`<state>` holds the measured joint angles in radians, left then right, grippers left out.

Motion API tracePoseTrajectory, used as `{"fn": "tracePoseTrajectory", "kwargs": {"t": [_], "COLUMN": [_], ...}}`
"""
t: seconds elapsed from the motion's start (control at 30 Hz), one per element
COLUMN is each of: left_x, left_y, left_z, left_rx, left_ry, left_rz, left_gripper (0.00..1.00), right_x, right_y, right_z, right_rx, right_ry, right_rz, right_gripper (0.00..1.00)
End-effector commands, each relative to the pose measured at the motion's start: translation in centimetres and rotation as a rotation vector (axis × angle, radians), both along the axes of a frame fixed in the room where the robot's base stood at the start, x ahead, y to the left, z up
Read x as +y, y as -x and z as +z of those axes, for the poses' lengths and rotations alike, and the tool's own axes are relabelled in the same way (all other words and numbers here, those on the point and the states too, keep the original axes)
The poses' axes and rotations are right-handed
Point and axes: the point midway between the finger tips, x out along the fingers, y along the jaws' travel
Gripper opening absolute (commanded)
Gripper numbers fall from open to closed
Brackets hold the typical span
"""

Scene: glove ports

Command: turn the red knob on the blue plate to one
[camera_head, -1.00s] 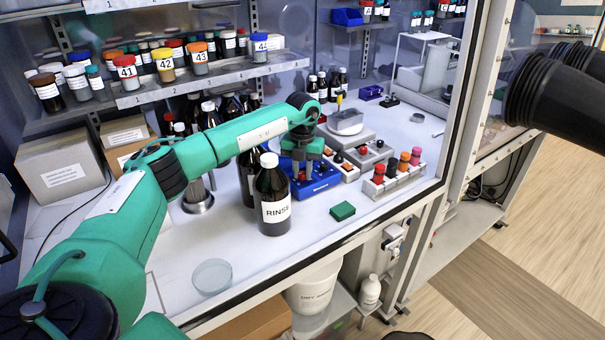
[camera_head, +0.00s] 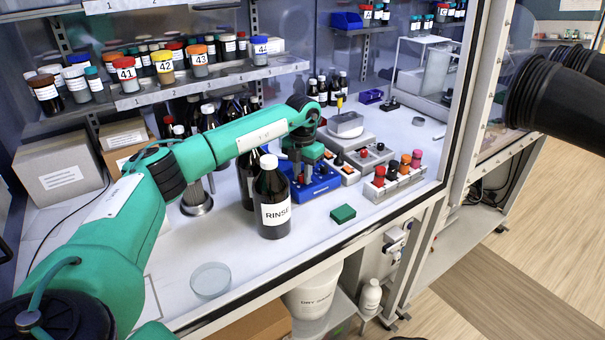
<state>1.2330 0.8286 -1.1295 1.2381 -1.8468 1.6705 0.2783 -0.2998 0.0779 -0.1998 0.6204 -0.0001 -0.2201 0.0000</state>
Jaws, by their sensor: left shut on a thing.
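The blue plate (camera_head: 322,187) lies on the white bench, behind and to the right of the RINSE bottle. My left gripper (camera_head: 302,178) points down over the blue plate and is shut on the red knob, which is mostly hidden by the fingers. The knob's pointer and the plate's number marks are too small or covered to read. My right gripper does not show in the head view.
The dark RINSE bottle (camera_head: 272,205) stands close in front of my left gripper. A green block (camera_head: 343,213) and a glass dish (camera_head: 210,280) lie on the bench. A rack of colored-top vials (camera_head: 394,180) and grey switch boxes (camera_head: 364,157) stand to the right.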

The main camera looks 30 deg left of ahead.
Motion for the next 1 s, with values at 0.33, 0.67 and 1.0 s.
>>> {"fn": "tracePoseTrajectory", "kwargs": {"t": [0.33,0.67,1.0], "left_x": [0.0,0.0,0.0], "left_y": [-0.1,-0.1,-0.1], "left_z": [0.1,0.4,6.7], "left_rx": [-0.003,-0.002,-0.007], "left_ry": [0.0,0.0,0.0], "left_rz": [0.002,0.002,0.003], "left_gripper": [0.44,0.44,0.44], "right_x": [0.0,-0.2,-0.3], "right_y": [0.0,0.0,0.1], "right_z": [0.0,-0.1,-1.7], "right_rx": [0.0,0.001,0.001], "right_ry": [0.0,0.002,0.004], "right_rz": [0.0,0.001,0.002], "right_gripper": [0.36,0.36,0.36]}}
